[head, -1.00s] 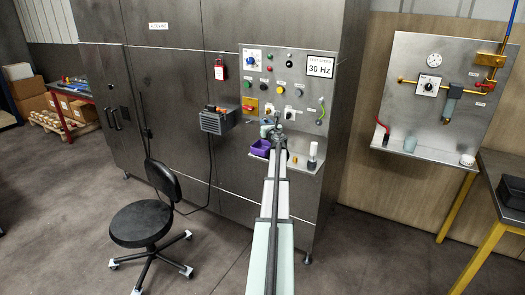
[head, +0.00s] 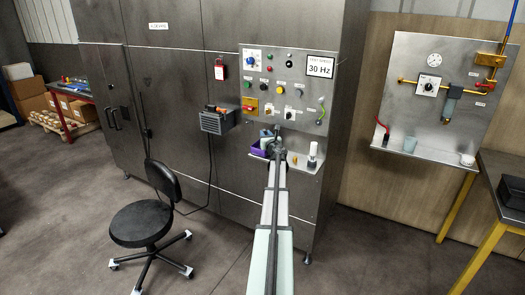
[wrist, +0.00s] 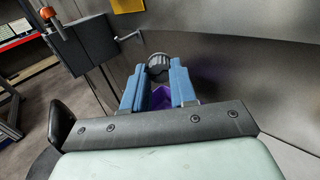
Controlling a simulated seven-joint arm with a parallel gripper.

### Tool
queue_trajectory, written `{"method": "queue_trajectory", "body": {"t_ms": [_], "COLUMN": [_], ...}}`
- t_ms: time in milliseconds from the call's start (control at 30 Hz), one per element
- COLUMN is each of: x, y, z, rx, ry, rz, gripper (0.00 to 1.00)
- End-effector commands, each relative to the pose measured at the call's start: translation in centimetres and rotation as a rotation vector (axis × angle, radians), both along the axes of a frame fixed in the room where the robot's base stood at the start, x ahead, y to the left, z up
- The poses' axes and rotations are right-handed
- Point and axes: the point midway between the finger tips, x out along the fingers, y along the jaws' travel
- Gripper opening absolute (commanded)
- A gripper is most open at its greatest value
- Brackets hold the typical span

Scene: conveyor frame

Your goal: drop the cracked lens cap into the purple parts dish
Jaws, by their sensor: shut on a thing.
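My gripper (wrist: 158,85) shows two blue fingers in the wrist view, shut on the dark, ridged lens cap (wrist: 158,62) at their tips. A crack in the cap cannot be made out at this size. The purple parts dish (wrist: 178,100) shows between and beside the fingers, lower than the cap. In the head view the purple dish (head: 257,150) sits on the panel's shelf, partly hidden by my arm and gripper (head: 271,137). The cap is not clear in the head view.
A white bottle (head: 312,155) stands on the shelf to the right. A grey box (head: 217,122) juts from the cabinet at left. A black chair (head: 143,222) stands on the floor at left.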

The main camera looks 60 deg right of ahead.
Motion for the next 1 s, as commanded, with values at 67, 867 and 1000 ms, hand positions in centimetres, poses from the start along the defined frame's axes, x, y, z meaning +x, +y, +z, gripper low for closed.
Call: {"method": "queue_trajectory", "body": {"t_ms": [67, 867, 1000], "x": [0.0, -0.15, -0.73], "y": [0.0, 0.16, 0.8], "z": [-0.03, 0.0, 0.0], "rx": [0.0, -0.001, -0.001], "ry": [0.0, 0.001, 0.001], "rz": [0.0, 0.0, 0.0], "gripper": [0.0, 0.56, 0.56]}}
